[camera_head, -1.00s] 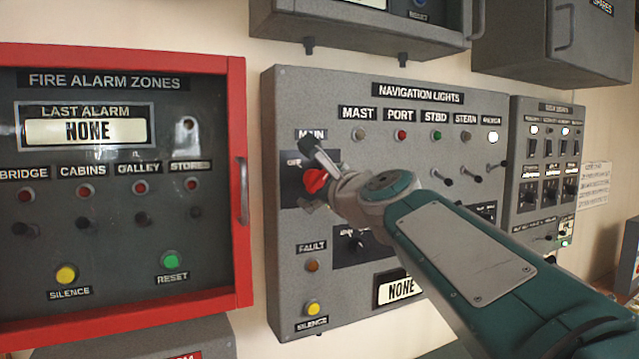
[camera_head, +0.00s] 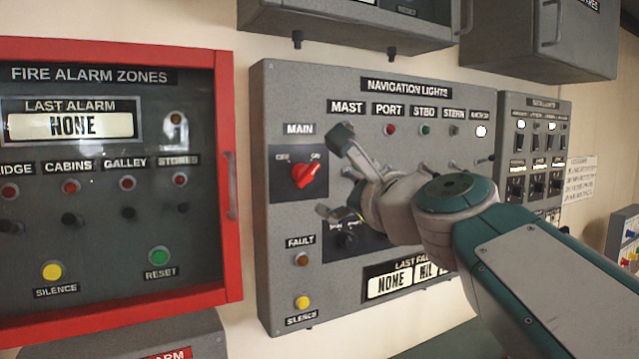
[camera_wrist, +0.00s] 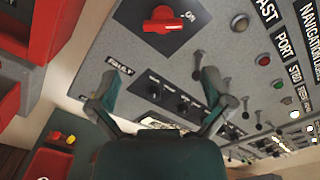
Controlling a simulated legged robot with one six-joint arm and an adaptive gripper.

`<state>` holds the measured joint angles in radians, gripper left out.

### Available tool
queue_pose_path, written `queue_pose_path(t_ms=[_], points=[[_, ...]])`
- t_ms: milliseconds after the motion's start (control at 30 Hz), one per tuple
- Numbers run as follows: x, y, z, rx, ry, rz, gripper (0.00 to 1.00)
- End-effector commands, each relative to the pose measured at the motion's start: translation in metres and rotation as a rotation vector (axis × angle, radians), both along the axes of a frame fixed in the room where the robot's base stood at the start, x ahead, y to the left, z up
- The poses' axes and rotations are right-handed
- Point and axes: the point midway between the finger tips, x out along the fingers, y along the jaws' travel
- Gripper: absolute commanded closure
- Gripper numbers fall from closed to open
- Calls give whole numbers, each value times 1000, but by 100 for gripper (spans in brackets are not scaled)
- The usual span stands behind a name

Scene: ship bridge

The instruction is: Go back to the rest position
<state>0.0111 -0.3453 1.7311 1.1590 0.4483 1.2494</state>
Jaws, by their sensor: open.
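My gripper (camera_head: 335,175) is open and empty in front of the navigation lights panel (camera_head: 285,100). The red knob (camera_wrist: 163,19) is beyond the fingers, near the top. My arm covers part of the panel's lower right and some of its switches.
The red-framed fire alarm cabinet (camera_head: 228,270) is on the left, with a handle on its right edge. Grey boxes (camera_head: 350,30) hang above the panel. A smaller switch panel (camera_head: 508,140) is at the right. A paper notice (camera_head: 579,180) is on the wall.

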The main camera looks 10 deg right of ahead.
Motion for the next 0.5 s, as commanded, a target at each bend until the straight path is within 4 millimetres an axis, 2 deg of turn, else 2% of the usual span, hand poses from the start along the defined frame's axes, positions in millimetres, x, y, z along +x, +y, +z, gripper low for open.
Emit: queue_pose_path(t_ms=[200, 500], points=[[-15, -6, -1, 0, 1, -1, 0], [-16, -6, -3, -10, 2, 2, 0]])
